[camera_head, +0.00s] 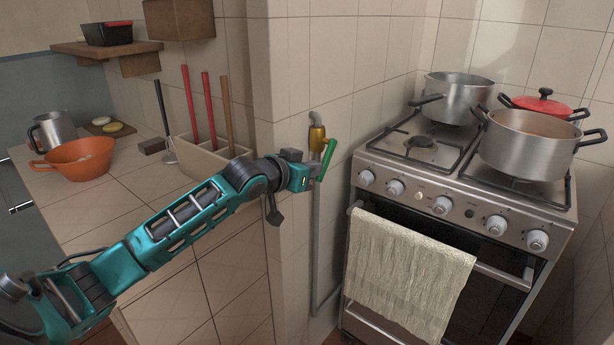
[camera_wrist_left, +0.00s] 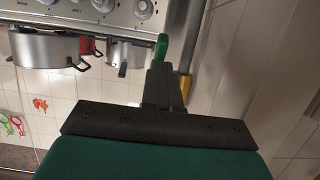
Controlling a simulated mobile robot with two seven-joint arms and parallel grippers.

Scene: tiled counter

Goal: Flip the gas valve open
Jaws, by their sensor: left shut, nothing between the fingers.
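The gas valve has a brass-yellow body (camera_head: 316,137) on a grey pipe at the tiled wall corner, left of the stove. Its green lever handle (camera_head: 327,160) slants downward, with its upper end leaning right. My left gripper (camera_head: 313,169) is shut and empty, its tips right beside the lower part of the handle; I cannot tell if they touch. In the left wrist view, the shut fingers (camera_wrist_left: 161,66) point at the green handle (camera_wrist_left: 161,46), and the yellow valve body (camera_wrist_left: 185,88) shows beside them. My right gripper is not in view.
The stove (camera_head: 455,205) stands right of the valve, with a cloth (camera_head: 405,270) over its oven rail and pots (camera_head: 530,145) on top. A counter at left holds an orange bowl (camera_head: 78,160) and a utensil box (camera_head: 205,160). The tiled wall corner is close to my left gripper.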

